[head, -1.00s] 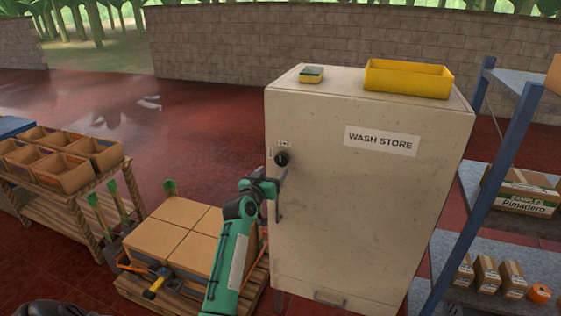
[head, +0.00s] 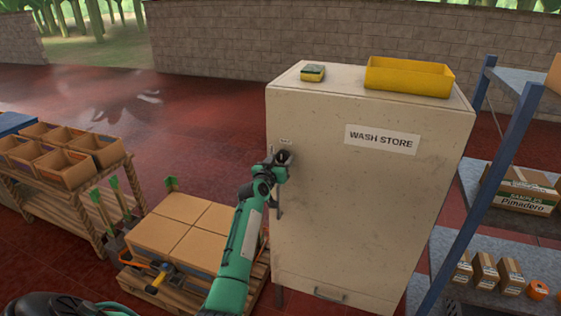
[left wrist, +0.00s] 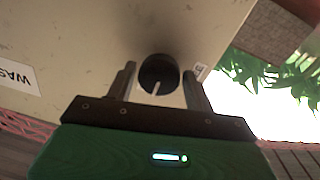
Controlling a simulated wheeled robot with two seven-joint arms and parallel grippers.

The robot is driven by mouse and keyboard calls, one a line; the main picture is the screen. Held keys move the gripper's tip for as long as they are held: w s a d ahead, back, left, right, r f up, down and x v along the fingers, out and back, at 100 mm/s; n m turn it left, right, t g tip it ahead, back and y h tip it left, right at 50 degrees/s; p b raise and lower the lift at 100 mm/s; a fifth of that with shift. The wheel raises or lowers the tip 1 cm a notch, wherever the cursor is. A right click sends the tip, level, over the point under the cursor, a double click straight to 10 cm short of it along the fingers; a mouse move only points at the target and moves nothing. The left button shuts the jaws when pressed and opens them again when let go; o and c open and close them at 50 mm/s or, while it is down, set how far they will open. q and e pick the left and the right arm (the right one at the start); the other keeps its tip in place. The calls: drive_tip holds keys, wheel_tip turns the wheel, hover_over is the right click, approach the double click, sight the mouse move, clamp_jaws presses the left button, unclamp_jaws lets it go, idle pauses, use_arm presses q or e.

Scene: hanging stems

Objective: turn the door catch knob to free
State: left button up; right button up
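The door catch knob (left wrist: 158,74) is a round dark knob with a pale pointer line, on the cream cabinet door. In the left wrist view it lies between the two fingers of my left gripper (left wrist: 160,88), with a gap seen on each side. In the head view my left gripper (head: 283,163) is at the knob and hides most of it. The left gripper is open around or just in front of the knob; I cannot tell how deep. The cabinet (head: 350,200), labelled WASH STORE, has its door closed. My right gripper is not in view.
A sponge (head: 312,73) and a yellow tray (head: 408,77) are on the cabinet top. A blue-post shelf (head: 480,190) stands close on the right. A pallet of boxes (head: 180,235) is at the left, by my left arm. A bench with crates (head: 60,165) is further left.

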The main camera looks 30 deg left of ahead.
use_arm(q)
drive_tip(key=c, duration=0.6)
drive_tip(key=shift+n, duration=0.3)
drive_tip(key=n, duration=0.3)
drive_tip(key=shift+n, duration=0.3)
drive_tip(key=n, duration=0.3)
drive_tip(key=shift+d+n, duration=0.1)
drive_tip(key=shift+n, duration=0.3)
drive_tip(key=n+p, duration=0.1)
drive_tip(key=n, duration=0.4)
drive_tip(key=shift+n+y, duration=0.3)
drive_tip(key=shift+n+y+p, duration=0.4)
drive_tip(key=shift+n+p, duration=0.35)
drive_tip(key=shift+n, duration=1.75)
